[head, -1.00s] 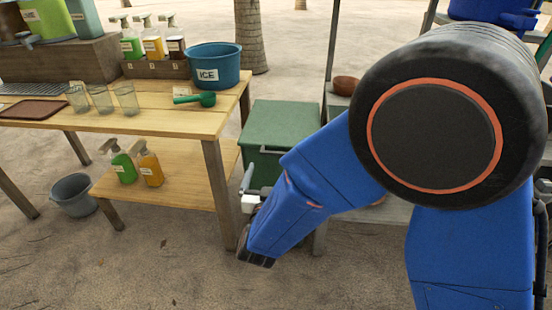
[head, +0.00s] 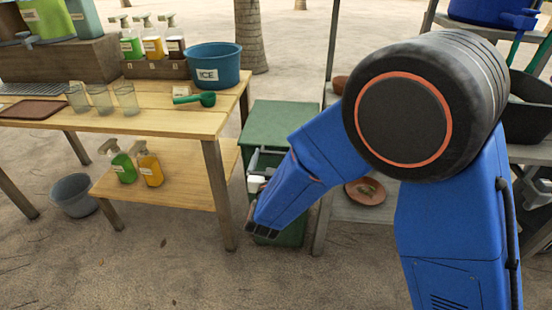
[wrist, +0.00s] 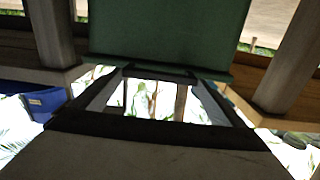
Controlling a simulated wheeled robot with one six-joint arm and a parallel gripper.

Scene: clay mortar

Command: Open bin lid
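The green bin (head: 292,236) stands right of the wooden table. Its green lid (head: 282,122) lies flat and looks closed. My gripper (head: 258,165) is at the bin's front, just below the lid, and my arm covers part of it and of the bin. In the wrist view a green bin face (wrist: 165,35) fills the top middle. My gripper's dark fingers (wrist: 158,84) stand apart there, with a bright gap between them. A dark bar crosses near the fingertips, close to the green face; I cannot tell whether they touch it.
The wooden table (head: 150,118) is close on the left, with an ice bucket (head: 214,65) and a green scoop (head: 196,99) near its corner. A grey shelf (head: 350,208) with a clay dish (head: 366,191) is close on the right. The sand in front is clear.

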